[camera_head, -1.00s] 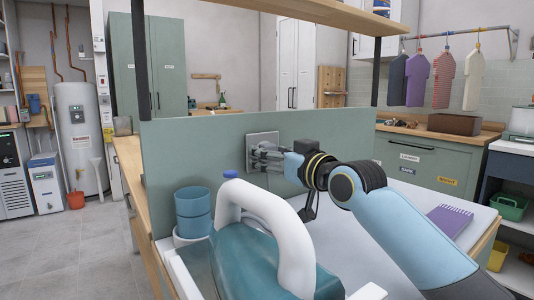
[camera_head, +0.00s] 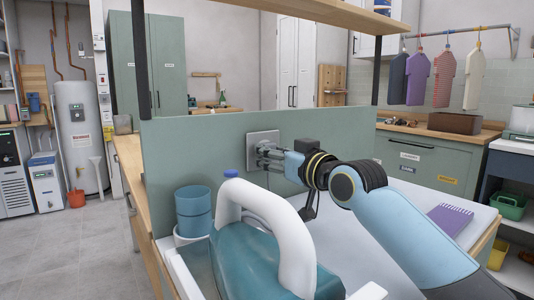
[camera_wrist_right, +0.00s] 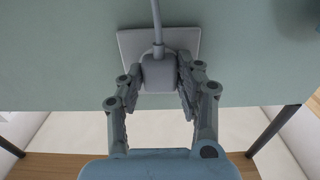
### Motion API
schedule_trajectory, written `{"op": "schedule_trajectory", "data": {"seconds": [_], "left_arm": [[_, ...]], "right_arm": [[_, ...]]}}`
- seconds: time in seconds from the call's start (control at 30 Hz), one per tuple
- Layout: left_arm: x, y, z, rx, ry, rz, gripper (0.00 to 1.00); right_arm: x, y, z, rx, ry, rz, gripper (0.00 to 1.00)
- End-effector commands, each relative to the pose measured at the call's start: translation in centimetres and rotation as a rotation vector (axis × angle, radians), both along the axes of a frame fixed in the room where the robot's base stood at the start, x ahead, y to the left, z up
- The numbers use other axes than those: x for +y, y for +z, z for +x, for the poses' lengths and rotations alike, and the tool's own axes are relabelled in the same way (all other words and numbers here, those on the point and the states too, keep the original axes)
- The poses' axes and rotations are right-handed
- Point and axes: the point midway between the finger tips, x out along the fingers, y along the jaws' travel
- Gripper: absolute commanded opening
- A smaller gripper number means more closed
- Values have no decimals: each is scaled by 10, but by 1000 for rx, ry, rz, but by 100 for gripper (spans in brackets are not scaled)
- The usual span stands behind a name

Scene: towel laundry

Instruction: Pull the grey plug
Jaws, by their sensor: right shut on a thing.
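The grey plug (camera_wrist_right: 158,72) is at the wall plate (camera_wrist_right: 125,42), its cord running upward in the right wrist view. In the head view the plate (camera_head: 262,137) is on the green panel, and the fingers largely hide the plug. My right gripper (camera_head: 263,154) reaches the plate from the right and is shut on the plug; its fingers (camera_wrist_right: 160,80) flank the plug body. I cannot tell whether the plug's face is flush with the plate. My left gripper is not in view.
A large teal iron with a white handle (camera_head: 297,250) stands in the foreground. A purple notebook (camera_head: 449,219) lies on the white worktop at right. The green panel (camera_head: 205,150) closes off the back; a shelf (camera_head: 310,12) is overhead.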

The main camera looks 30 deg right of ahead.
Motion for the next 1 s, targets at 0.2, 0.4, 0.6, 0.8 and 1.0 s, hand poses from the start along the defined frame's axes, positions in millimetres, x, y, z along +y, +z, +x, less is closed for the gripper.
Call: {"op": "schedule_trajectory", "data": {"seconds": [0.2, 0.4, 0.6, 0.8, 1.0], "left_arm": [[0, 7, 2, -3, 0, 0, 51], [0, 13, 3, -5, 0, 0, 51], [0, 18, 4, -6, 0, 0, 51], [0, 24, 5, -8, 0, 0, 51], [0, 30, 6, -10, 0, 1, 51]], "right_arm": [[-2, 1, -9, 2, 0, -2, 0], [-3, 1, -17, 1, -1, 0, 0], [-3, 1, -25, 1, 0, -1, 0], [-5, 1, -33, 1, 0, -1, 0], [-6, 1, -41, 1, 0, 0, 0]]}}
